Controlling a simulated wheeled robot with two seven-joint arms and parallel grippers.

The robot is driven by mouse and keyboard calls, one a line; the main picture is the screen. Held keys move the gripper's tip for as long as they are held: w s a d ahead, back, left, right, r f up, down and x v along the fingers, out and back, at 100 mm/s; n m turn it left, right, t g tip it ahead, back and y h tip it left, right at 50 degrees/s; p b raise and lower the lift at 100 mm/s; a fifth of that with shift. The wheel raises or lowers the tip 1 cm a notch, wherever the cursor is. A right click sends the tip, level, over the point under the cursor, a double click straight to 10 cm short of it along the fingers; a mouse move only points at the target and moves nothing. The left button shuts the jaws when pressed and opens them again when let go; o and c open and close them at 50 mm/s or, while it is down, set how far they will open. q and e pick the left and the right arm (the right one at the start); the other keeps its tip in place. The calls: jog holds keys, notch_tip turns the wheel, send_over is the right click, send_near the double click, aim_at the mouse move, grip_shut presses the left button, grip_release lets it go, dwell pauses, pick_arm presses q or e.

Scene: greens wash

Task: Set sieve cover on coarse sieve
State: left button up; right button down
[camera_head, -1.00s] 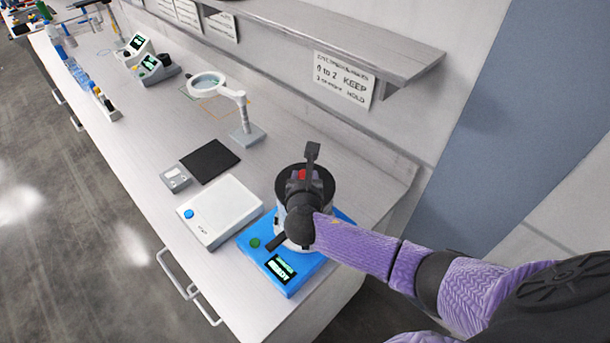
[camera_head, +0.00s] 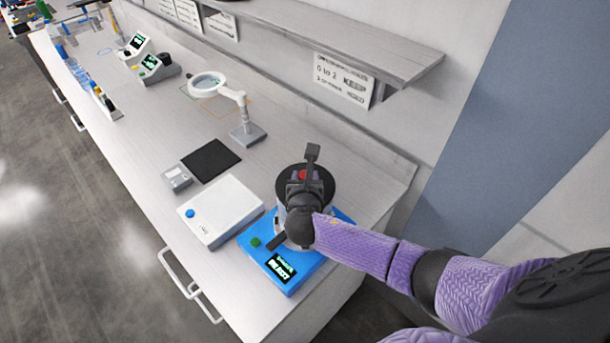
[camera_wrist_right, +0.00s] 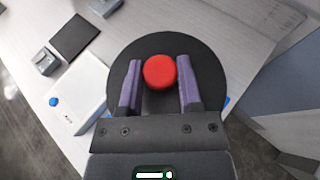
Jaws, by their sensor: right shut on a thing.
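The sieve cover (camera_wrist_right: 165,98) is a black disc with a red knob (camera_wrist_right: 160,72). In the right wrist view my right gripper (camera_wrist_right: 159,75) is shut on the red knob, one purple finger on each side. In the head view the cover (camera_head: 321,183) lies at the top of a pale cylindrical stack, likely the coarse sieve, on a blue shaker base (camera_head: 312,262). My right gripper (camera_head: 303,178) is directly over it and hides much of the stack. I cannot tell whether the cover touches the sieve. My left gripper is not in view.
A white box with a blue knob (camera_head: 220,208) stands left of the shaker. A black mat (camera_head: 210,160), a small grey scale (camera_head: 176,178) and a magnifier on a stand (camera_head: 247,134) are behind. A shelf (camera_head: 350,42) overhangs the bench's wall side.

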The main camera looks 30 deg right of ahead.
jog(key=shift+f, duration=0.3)
jog(key=shift+f+b, duration=0.35)
jog(key=shift+b, duration=0.1)
dwell(0.3)
jog(key=shift+c, duration=1)
grip_release()
